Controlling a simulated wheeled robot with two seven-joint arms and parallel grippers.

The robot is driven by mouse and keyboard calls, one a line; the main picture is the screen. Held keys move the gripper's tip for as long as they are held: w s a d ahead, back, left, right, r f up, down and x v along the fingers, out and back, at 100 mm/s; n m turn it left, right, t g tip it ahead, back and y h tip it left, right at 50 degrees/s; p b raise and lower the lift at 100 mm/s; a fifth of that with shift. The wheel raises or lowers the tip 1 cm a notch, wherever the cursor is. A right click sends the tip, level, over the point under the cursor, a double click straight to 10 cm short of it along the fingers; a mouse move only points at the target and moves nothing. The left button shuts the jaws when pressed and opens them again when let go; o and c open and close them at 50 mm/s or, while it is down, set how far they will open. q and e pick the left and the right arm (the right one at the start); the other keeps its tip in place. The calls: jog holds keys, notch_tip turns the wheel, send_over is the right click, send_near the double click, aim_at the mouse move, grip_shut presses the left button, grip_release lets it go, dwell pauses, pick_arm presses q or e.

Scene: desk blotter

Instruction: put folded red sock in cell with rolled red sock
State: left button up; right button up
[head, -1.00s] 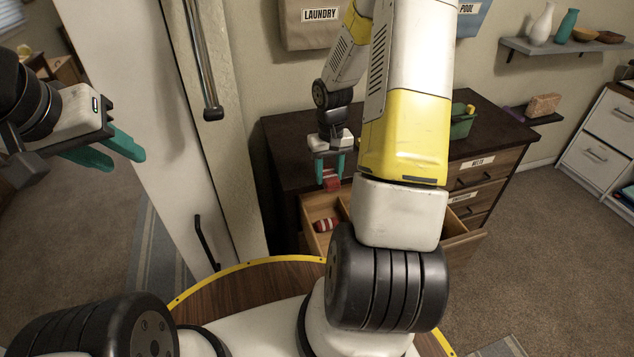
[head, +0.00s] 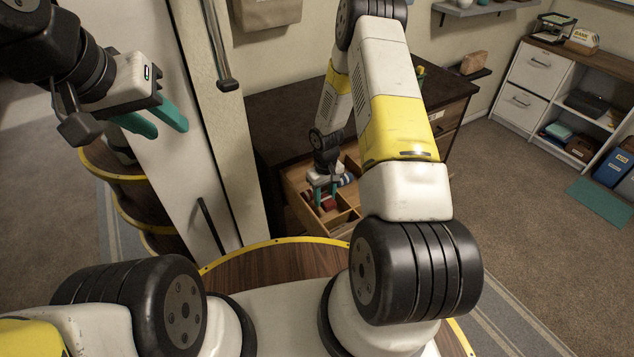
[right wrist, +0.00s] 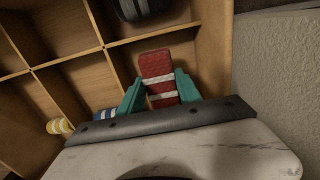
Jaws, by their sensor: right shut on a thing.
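The folded red sock (right wrist: 157,68) has white stripes and sits between the teal fingers of my right gripper (right wrist: 160,90) in the right wrist view. My right gripper (head: 326,197) is shut on it, low in a cell of the open divided drawer (head: 297,185). A red patch shows at the fingers in the head view; I cannot tell which sock it is. I cannot make out the rolled red sock separately; the gripper and held sock may hide it. My left gripper (head: 168,127) is open and empty, far left of the drawer, in the air.
Wooden dividers (right wrist: 110,42) stand close around the held sock. A dark roll (right wrist: 143,8) lies in a neighbouring cell. Blue-striped (right wrist: 106,114) and yellow-striped (right wrist: 60,126) rolls show at lower left. Several cells look empty. The dark dresser top (head: 275,115) is behind the drawer.

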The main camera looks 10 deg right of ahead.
aim_at(324, 214)
jog(key=shift+f, duration=3.1)
jog(key=shift+f, duration=0.1)
jog(key=o, duration=1.3)
